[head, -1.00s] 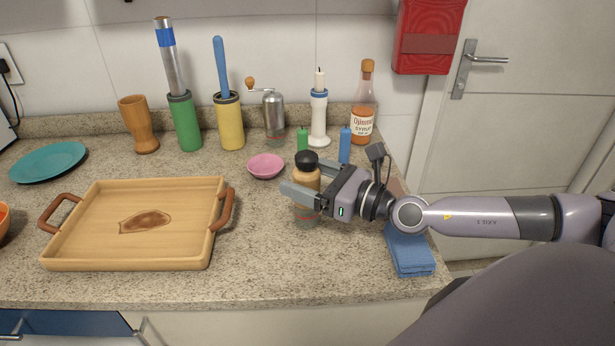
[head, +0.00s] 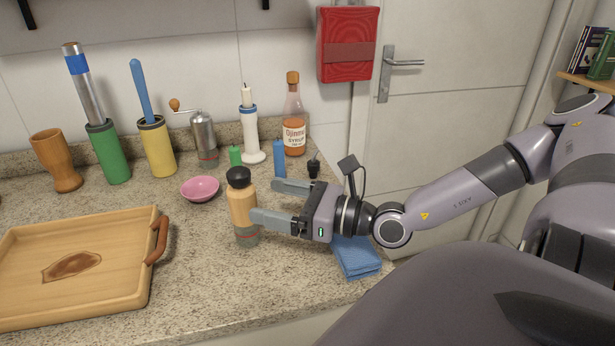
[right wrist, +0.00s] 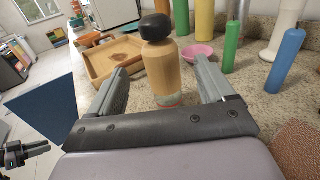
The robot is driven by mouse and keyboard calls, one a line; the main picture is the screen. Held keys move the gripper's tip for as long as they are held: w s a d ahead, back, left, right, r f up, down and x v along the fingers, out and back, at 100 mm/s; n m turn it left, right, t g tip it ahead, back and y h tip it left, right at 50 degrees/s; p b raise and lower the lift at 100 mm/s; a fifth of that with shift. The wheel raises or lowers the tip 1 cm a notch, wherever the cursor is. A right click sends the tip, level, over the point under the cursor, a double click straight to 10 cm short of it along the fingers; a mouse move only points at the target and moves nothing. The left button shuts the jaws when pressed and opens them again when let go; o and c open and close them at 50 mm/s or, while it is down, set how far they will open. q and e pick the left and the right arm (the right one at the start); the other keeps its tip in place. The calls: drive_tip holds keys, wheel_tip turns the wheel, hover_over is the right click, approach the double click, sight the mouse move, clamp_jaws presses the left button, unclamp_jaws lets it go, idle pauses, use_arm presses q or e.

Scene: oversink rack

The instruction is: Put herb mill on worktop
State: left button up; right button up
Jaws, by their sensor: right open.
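The herb mill, which I take to be the wooden grinder (head: 242,208) with a black knob and grey base, stands upright on the speckled worktop (head: 205,270). It also shows in the right wrist view (right wrist: 163,75), ahead of the fingertips. My right gripper (head: 264,202) is open and empty, just right of the mill. Its near fingertip overlaps the mill's edge in the head view; I cannot tell whether they touch.
A wooden tray (head: 120,292) lies left, a pink bowl (head: 200,189) behind the mill. Green (head: 235,155) and blue (head: 279,158) cylinders, a white candle holder (head: 251,135), a syrup bottle (head: 294,125) and a crank grinder (head: 204,137) stand behind. A blue cloth (head: 355,258) lies below my wrist.

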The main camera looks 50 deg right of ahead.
drive_tip(key=shift+p+v, duration=0.35)
drive_tip(key=shift+v, duration=2.35)
